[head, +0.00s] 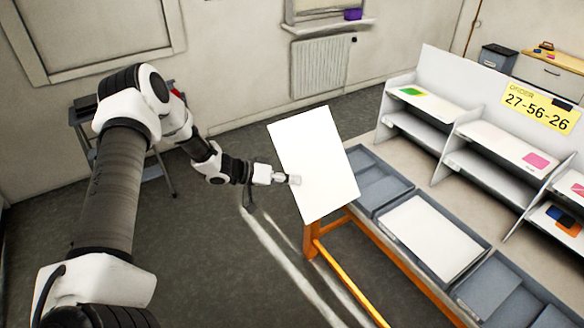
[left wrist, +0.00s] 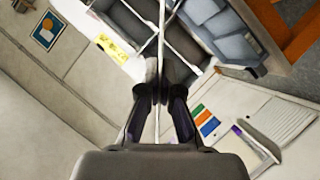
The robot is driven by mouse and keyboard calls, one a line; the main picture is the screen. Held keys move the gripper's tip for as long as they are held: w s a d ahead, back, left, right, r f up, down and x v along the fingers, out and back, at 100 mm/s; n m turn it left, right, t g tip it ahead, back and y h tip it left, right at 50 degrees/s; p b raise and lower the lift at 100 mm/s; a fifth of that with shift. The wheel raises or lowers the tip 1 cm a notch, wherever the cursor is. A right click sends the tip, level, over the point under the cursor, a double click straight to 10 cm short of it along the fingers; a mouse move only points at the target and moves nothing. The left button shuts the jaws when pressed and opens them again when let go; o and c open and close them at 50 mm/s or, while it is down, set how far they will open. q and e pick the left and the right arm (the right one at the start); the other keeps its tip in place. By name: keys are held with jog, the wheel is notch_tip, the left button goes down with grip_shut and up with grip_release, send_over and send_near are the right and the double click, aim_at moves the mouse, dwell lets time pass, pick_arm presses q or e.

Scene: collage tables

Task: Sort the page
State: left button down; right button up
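A blank white page (head: 312,150) is held up, tilted, above the near left end of the tray table in the head view. My left gripper (head: 292,179) is shut on the page's left edge. In the left wrist view the page (left wrist: 161,40) shows edge-on as a thin pale line between the fingers of my left gripper (left wrist: 160,90). Whatever is on the page's far side is hidden. Another white sheet (head: 432,238) lies in the middle grey tray. My right gripper is not in view.
Grey trays (head: 380,190) line an orange-framed table (head: 345,285). Behind them a white shelf unit (head: 438,80) holds pages with coloured patches, including a green one (head: 411,92) and a pink one (head: 535,160). A yellow sign (head: 540,108) reads "ORDER 27-56-26".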

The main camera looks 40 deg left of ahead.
pick_arm(q)
jog(key=shift+w+f+n, duration=0.1)
jog(key=shift+f+n, duration=0.05)
jog(key=shift+n, duration=0.15)
